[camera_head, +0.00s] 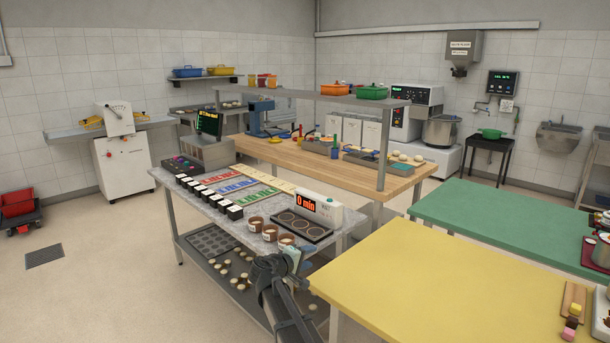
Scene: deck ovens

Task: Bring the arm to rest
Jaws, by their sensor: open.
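My arm (283,305) reaches up from the bottom middle of the picture. My gripper (293,259) is at its upper end, in front of the near end of the grey-topped table (343,226). It is open, and no object shows held in it. It appears close to the brown cups (286,240) at the table's edge; I cannot tell whether it touches anything. The fingers are small and partly hidden.
A yellow table (430,285) stands close on the right, with a green table (510,220) behind it. The grey table carries a timer display (318,205), a dark tray (296,227) and several small dark jars. Open floor (110,290) lies at left.

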